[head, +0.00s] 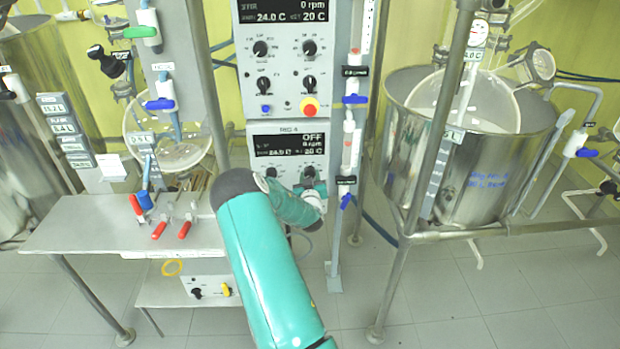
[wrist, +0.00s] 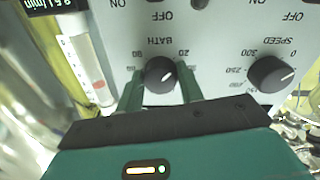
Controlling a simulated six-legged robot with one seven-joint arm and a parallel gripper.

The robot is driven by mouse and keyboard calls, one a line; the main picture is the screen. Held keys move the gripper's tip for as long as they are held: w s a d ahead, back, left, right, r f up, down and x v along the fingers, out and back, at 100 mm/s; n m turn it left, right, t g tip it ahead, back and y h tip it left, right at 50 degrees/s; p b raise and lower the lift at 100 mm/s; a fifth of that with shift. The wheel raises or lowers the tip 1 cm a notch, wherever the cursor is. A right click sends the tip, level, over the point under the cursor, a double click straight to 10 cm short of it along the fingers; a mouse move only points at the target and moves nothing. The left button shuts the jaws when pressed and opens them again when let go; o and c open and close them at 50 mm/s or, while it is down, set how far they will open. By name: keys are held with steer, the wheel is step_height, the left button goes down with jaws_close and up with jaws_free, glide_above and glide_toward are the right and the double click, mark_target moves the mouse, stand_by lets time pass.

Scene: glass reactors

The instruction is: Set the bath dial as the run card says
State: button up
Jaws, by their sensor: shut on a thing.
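The black bath dial (wrist: 160,74) is under the upside-down word BATH in the wrist view. The numbers 20 and 80 show at its sides, and its pale mark seems to lie on the right. My gripper (wrist: 160,84) is shut on this dial, one green finger on each side. In the head view my gripper (head: 311,188) is at the right knob of the lower control panel (head: 262,145), partly hidden by my arm. That panel's display reads OFF, 0 rpm and 20 C. A small white card (head: 112,167) stands on the left; its writing is unreadable.
The speed dial (wrist: 271,73) is to the right of the bath dial in the wrist view. A similar panel (head: 285,70) with a red-yellow button is above. A steel tank (head: 465,150) stands right. A metal bench (head: 110,225) with red-handled clamps is left.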

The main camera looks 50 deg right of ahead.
steer(key=m, duration=0.5)
steer(key=shift+r+m, duration=0.1)
steer(key=shift+m, duration=0.3)
steer(key=m, duration=0.5)
steer(key=shift+y, duration=0.3)
steer(key=m, duration=0.5)
steer(key=shift+r, duration=0.15)
steer(key=m, duration=0.6)
steer(key=shift+w+a+t+y, duration=0.1)
steer(key=shift+t+y, duration=0.2)
steer(key=o, duration=1)
